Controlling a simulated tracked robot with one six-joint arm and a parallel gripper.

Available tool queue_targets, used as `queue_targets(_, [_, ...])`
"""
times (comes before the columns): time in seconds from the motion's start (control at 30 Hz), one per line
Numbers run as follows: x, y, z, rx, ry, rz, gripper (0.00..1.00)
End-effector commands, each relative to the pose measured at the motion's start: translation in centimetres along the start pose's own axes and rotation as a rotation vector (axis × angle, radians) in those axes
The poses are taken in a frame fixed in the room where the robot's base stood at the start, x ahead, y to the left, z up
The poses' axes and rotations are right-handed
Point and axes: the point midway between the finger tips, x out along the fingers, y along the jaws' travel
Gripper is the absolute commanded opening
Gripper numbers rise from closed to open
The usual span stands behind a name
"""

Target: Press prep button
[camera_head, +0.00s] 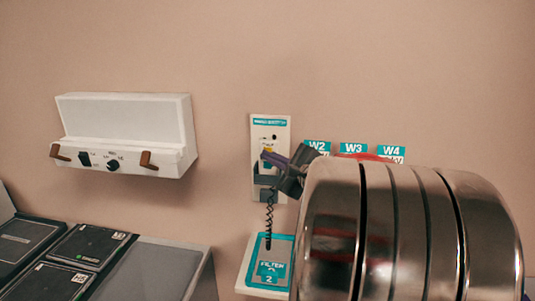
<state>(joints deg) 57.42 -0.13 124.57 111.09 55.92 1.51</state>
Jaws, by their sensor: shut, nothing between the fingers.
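A narrow white panel (258,132) with a teal label hangs on the wall at the middle of the body camera view. Its label text is too blurred to read surely. A small yellow part (268,150), its function unclear, shows on the panel just above my gripper's tip. I cannot tell which part is the prep button. My gripper (268,157), dark with a purple finger, is shut and empty. It reaches in from the right in front of the panel. I cannot tell whether it touches it. The gripper hides part of the panel's right side.
A coiled black cord (269,215) hangs below the panel over a teal-edged board marked "FILTER 2" (271,271). Wall labels W2 (317,146), W3 (353,148) and W4 (391,151) are to the right. A white wall unit (125,120) with brown handles is at left.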

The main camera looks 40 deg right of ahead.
Motion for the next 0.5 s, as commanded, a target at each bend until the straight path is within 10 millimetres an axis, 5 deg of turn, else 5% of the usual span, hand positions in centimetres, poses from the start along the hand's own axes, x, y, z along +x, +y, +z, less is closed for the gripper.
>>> queue_targets(0.5, [-0.37,0.23,0.26,0.0,0.0,0.0,0.0])
